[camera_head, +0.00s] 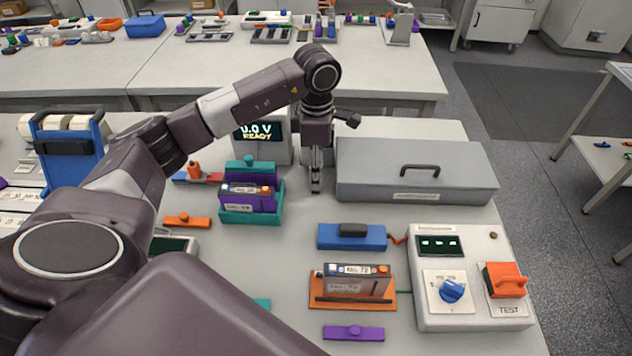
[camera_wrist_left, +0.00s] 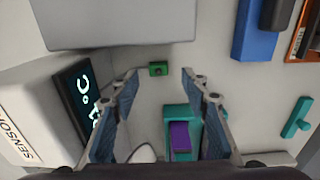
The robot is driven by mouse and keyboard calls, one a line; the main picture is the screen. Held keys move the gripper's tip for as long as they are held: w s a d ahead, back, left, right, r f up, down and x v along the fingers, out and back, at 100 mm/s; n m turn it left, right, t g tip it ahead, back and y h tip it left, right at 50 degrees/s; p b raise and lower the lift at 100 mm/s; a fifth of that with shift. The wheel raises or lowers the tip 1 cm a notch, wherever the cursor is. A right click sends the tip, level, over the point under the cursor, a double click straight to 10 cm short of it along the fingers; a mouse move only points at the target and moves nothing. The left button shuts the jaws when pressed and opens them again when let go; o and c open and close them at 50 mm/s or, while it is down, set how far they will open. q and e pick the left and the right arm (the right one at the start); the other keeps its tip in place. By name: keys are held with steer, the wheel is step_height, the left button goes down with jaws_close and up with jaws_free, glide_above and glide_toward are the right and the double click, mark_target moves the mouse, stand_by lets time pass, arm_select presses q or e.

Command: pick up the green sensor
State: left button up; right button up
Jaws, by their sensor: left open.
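The green sensor (camera_wrist_left: 158,69) is a small green block with a dark round spot. In the left wrist view it lies on the pale bench top, between the lines of the two fingers, near their tips. My left gripper (camera_wrist_left: 160,76) is open and empty, with a finger on each side of that spot in the picture. In the head view my left gripper (camera_head: 315,187) points down at the bench beside the grey lidded box, and I cannot make out the sensor there. How far the fingertips are above it is unclear. My right gripper is not in view.
The grey lidded box (camera_head: 415,180) stands close right of the gripper. A display reading READY (camera_head: 263,136) stands behind it. A teal holder (camera_head: 252,216) with a purple block is to its left. A blue block (camera_head: 351,237) and a test box (camera_head: 467,308) are nearer me.

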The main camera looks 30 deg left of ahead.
arm_select(q)
step_height(320, 180, down, 4)
steer(key=shift+a+r+p, duration=0.1)
steer(key=shift+r+p, duration=0.1)
steer(key=shift+p, duration=0.45)
steer(key=shift+f, duration=0.25)
steer(key=shift+w, duration=0.1)
steer(key=c, duration=0.9)
steer(key=shift+c, duration=1)
jaws_close()
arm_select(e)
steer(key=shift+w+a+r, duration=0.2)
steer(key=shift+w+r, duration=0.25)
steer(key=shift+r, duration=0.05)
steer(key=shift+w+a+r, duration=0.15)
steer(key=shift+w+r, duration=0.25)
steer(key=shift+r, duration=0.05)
arm_select(q)
steer(key=shift+r, duration=0.1)
